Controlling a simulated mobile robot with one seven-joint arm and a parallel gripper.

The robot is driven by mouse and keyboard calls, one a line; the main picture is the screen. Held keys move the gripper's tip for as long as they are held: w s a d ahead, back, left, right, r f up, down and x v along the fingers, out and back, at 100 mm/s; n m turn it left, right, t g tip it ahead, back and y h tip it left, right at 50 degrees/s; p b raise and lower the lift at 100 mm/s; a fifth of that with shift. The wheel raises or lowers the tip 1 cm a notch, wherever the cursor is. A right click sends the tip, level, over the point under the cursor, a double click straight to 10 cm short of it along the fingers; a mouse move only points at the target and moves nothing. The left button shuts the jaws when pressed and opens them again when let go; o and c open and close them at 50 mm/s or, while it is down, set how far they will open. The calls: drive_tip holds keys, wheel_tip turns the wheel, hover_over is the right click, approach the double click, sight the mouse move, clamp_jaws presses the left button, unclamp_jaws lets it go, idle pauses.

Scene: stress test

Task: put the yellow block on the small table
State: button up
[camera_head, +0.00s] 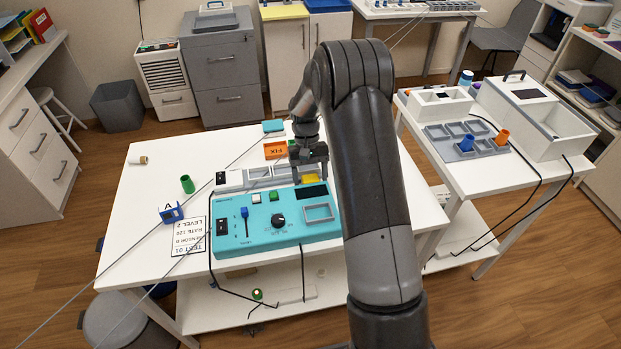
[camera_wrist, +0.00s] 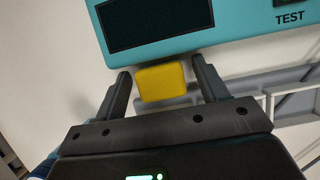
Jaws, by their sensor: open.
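The yellow block (camera_wrist: 162,82) lies between the two fingers of my open gripper (camera_wrist: 160,70) in the wrist view, with a gap visible on both sides. In the head view, the block (camera_head: 311,179) is partly hidden below my gripper (camera_head: 308,174), beside the far edge of the teal control panel (camera_head: 262,240) on the large white table (camera_head: 150,215). A smaller white table (camera_head: 470,174) stands to the right, with a grey compartment tray and white boxes on it.
A grey-white rack (camera_head: 232,178) is close to the block. An orange FIX box (camera_head: 276,150), green cylinder (camera_head: 187,184) and blue A block (camera_head: 172,213) are on the large table. A blue peg (camera_head: 466,142) and orange peg (camera_head: 502,137) stand on the right table. A gap separates the tables.

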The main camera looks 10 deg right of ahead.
drive_tip(key=shift+r, duration=0.1)
drive_tip(key=v, duration=1.2)
wheel_tip(320, 180, up, 9)
drive_tip(key=t, duration=0.2)
hover_over(311, 180)
drive_tip(key=s+r+t, duration=0.2)
drive_tip(key=s+r, duration=0.5)
drive_tip(key=s, duration=0.1)
drive_tip(key=s+r+t, duration=0.2)
drive_tip(key=s+t, duration=0.3)
drive_tip(key=s, duration=1.5)
drive_tip(key=shift+s+d+t, duration=0.15)
drive_tip(key=shift+d+t, duration=0.1)
drive_tip(key=shift+t, duration=0.15)
drive_tip(key=shift+o, duration=0.4)
drive_tip(key=shift+s+f, duration=0.35)
drive_tip(key=shift+s, duration=0.15)
drive_tip(key=shift+w, duration=0.2)
